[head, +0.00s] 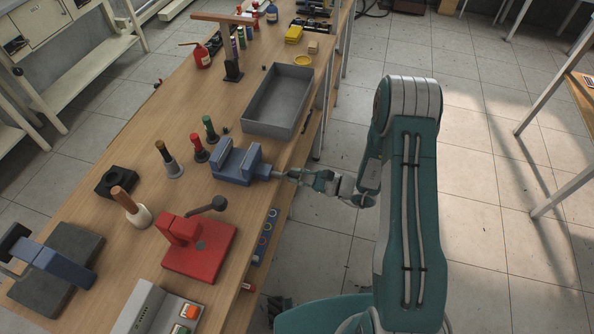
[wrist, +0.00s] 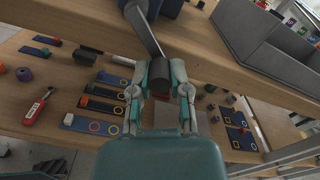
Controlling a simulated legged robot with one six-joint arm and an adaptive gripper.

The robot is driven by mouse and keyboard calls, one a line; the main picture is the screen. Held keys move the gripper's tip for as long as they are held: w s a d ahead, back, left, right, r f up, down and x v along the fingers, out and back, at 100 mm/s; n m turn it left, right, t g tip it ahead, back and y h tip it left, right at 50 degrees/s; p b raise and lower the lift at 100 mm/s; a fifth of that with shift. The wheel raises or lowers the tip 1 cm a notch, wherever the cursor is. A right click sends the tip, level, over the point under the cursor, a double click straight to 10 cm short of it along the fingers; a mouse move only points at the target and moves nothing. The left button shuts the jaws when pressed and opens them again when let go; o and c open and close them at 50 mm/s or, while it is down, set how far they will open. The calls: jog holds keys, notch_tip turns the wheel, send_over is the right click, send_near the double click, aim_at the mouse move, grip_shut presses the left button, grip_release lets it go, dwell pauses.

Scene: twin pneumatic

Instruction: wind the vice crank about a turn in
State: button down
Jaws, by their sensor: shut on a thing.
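The blue vice (head: 238,166) stands at the bench's right edge in the head view. Its crank faces right, toward my arm. My gripper (head: 302,175) is at the crank, just off the bench edge. In the wrist view the grey crank arm (wrist: 146,34) slants down from the vice (wrist: 168,7) to a dark handle (wrist: 159,68). My gripper (wrist: 162,84) has one finger on each side of this handle and is shut on it. In the head view the fingers hide most of the crank.
A grey open tray (head: 250,118) lies behind the vice. A red block with a lever (head: 200,262) sits in front, and several coloured-handled tools stand to the left. In the wrist view a lower shelf (wrist: 60,112) holds blue tool boards.

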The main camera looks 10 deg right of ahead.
aim_at(276, 192)
jog(key=m, duration=0.2)
jog(key=shift+s+a+f+m, duration=0.15)
jog(key=shift+s+f+m, duration=0.2)
jog(key=shift+f+m, duration=0.05)
jog(key=s+m, duration=0.1)
jog(key=m, duration=0.4)
jog(key=s+a+m, duration=0.1)
jog(key=s+m, duration=0.1)
jog(key=m, duration=0.3)
jog(key=s+a+m, duration=0.1)
jog(key=s+m, duration=0.1)
jog(key=m, duration=0.3)
jog(key=shift+s+a+r, duration=0.1)
jog(key=shift+r, duration=0.25)
jog(key=m, duration=0.2)
jog(key=r+m, duration=0.1)
jog(key=m, duration=0.1)
jog(key=shift+s+a+r, duration=0.15)
jog(key=shift+s, duration=0.2)
jog(key=shift+s+r+m, duration=0.1)
jog(key=shift+r+m, duration=0.25)
jog(key=shift+m, duration=0.5)
jog(key=shift+s+r+m, duration=0.1)
jog(key=shift+r+m, duration=0.2)
jog(key=shift+m, duration=0.55)
jog(key=c, duration=0.6)
grip_release()
jog(key=shift+a, duration=0.1)
